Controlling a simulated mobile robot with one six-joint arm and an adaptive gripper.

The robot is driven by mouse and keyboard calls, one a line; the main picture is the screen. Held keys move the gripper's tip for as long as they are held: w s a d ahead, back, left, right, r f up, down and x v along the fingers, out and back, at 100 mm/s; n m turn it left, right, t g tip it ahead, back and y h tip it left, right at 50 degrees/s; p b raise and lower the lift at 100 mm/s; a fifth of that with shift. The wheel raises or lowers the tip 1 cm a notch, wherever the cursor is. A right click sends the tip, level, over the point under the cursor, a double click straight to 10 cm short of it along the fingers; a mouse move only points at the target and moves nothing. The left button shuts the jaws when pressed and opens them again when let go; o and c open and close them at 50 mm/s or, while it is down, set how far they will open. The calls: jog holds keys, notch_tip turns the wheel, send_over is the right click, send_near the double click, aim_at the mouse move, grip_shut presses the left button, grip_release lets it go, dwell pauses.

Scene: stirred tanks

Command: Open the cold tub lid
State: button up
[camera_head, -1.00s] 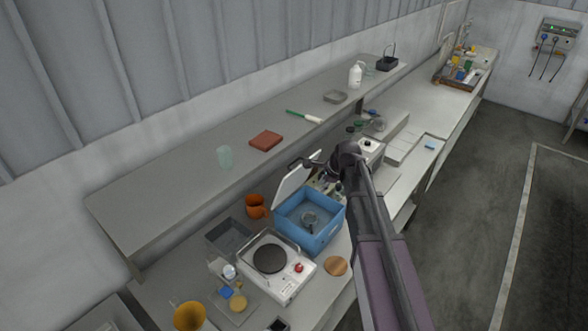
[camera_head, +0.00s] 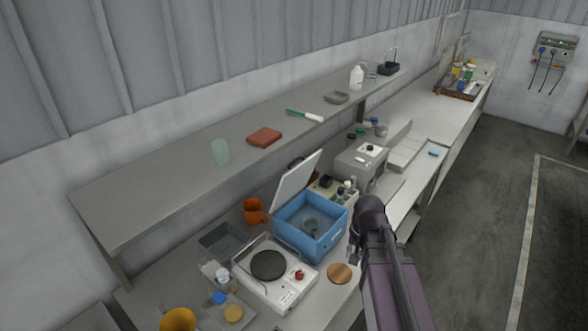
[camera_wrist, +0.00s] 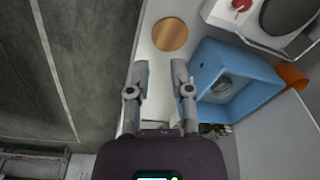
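The cold tub (camera_head: 308,236) is a blue box on the bench. Its white lid (camera_head: 297,184) stands up, tilted back from the tub's rear edge, so the tub is open. A round vessel (camera_head: 310,226) sits inside it. In the wrist view the tub (camera_wrist: 208,62) lies to the right of my gripper (camera_wrist: 160,78), and the raised lid (camera_wrist: 275,140) shows at lower right. My gripper's two fingers are apart with nothing between them. It is clear of the lid. In the head view my arm hides the fingers, mostly.
A white hotplate (camera_head: 275,272) stands left of the tub, with a wooden disc (camera_head: 340,273) in front. An orange mug (camera_head: 254,211) is behind the tub's left side. A grey instrument (camera_head: 362,166) and small bottles stand to the right. A shelf (camera_head: 180,178) runs above the bench.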

jog(key=shift+s+d+f+n+b, duration=0.95)
jog(key=shift+s+f+n, duration=0.5)
jog(key=shift+s, duration=0.7)
jog(key=w+a+f+m+h+b, duration=0.25)
jog(key=w+m+h+b, duration=0.25)
jog(key=w+m+h, duration=0.45)
jog(key=m+t+h+b, duration=0.9)
jog(key=m+t+b, duration=0.1)
jog(key=m+t, duration=0.15)
send_near(291, 164)
jog(key=s+a, duration=0.1)
jog(key=a, duration=0.1)
jog(key=shift+w+a+f+m+y, duration=0.15)
jog(key=shift+w+f+m+y, duration=0.05)
jog(key=shift+w+m+y, duration=0.2)
jog(key=shift+g, duration=0.25)
jog(key=p+x, duration=0.3)
jog(key=x, duration=1.1)
